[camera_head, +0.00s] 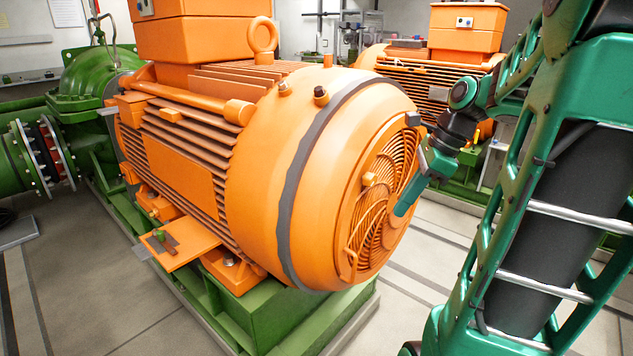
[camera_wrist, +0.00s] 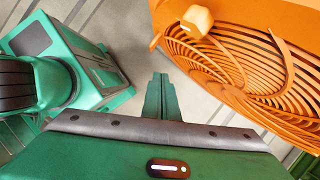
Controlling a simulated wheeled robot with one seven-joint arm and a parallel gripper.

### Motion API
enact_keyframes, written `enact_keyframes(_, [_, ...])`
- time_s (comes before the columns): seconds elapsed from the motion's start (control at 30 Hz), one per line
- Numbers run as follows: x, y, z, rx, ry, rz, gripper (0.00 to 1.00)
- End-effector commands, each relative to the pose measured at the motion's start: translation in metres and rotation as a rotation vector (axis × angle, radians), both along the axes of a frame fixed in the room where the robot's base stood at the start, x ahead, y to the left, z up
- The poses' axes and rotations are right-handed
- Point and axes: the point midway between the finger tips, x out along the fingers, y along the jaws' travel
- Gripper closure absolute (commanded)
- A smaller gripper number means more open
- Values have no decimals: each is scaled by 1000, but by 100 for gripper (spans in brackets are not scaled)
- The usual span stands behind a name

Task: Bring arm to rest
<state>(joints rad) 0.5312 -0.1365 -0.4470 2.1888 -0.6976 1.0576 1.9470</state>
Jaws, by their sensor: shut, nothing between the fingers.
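My gripper (camera_head: 409,196) shows in the head view in front of the round slatted end of the large orange motor (camera_head: 255,170). Its green fingers point down and to the left. In the wrist view my gripper (camera_wrist: 160,82) has its two fingers together, with nothing between them. The slatted end cover (camera_wrist: 235,60) of the motor lies to the right of the fingers in the wrist view. I cannot tell from these views how wide the gap between fingers and cover is. My green arm fills the right side of the head view.
The motor stands on a green base frame (camera_head: 280,318). A green pump (camera_head: 100,80) with pipes is at the left. A second orange motor (camera_head: 430,75) stands behind, near my arm. Grey floor (camera_head: 60,260) is clear at the front left.

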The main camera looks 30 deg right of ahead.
Motion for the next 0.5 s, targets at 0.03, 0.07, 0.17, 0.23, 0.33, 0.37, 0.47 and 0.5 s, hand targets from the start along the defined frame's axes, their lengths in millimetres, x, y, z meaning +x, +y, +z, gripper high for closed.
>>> enact_keyframes(0.03, [0,0,0,0,0,0,100])
enact_keyframes(0.07, [0,0,0,0,0,0,100])
enact_keyframes(0.17, [0,0,0,-1,-1,4,100])
enact_keyframes(0.23, [-1,3,-1,-9,-4,26,100])
enact_keyframes(0.33, [-4,10,-4,-39,-17,111,100])
enact_keyframes(0.37, [-6,14,-6,-52,-22,148,100])
enact_keyframes(0.47, [-14,27,-12,-108,-43,312,100])
enact_keyframes(0.5, [-18,32,-15,-131,-51,385,100])
